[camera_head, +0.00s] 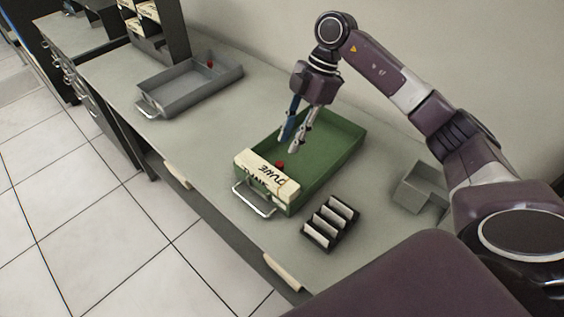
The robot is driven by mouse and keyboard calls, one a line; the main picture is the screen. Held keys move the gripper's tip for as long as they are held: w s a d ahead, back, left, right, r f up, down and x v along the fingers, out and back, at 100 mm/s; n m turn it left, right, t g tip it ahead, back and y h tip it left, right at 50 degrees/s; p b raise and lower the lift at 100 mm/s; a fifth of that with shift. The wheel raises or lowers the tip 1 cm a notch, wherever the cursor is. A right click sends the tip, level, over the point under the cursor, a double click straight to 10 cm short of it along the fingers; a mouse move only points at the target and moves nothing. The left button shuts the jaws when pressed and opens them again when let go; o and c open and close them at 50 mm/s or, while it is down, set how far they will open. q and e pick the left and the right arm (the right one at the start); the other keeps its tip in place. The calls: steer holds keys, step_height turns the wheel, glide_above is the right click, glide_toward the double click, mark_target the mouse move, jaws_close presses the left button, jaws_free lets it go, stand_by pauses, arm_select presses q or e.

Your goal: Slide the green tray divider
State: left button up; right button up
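A green tray (327,165) stands on the counter below my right arm. Its front end has a metal handle (253,203) and holds a block of cream cards (266,174) with dark lettering. A small red knob (280,165) shows just behind the cards; it appears to belong to the divider, whose plate I cannot make out. My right gripper (289,145) points down over the tray, fingers apart, with nothing seen between them. The fingertips are near the red knob, but I cannot tell whether they touch it. My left gripper is not in view.
A grey tray (178,94) with its own red knob (210,64) stands at the left on the counter (205,147). A black rack with white dividers (330,222) is close to the green tray's right. A grey bin (412,192) stands further right. Bare counter lies between the trays.

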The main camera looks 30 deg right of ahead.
mark_target(280, 163)
steer(key=p+x, duration=0.1)
steer(key=x, duration=0.5)
steer(key=shift+a+f+p, duration=0.2)
steer(key=shift+f+p, duration=0.1)
steer(key=shift+f, duration=0.15)
steer(key=shift+c, duration=0.5)
jaws_close()
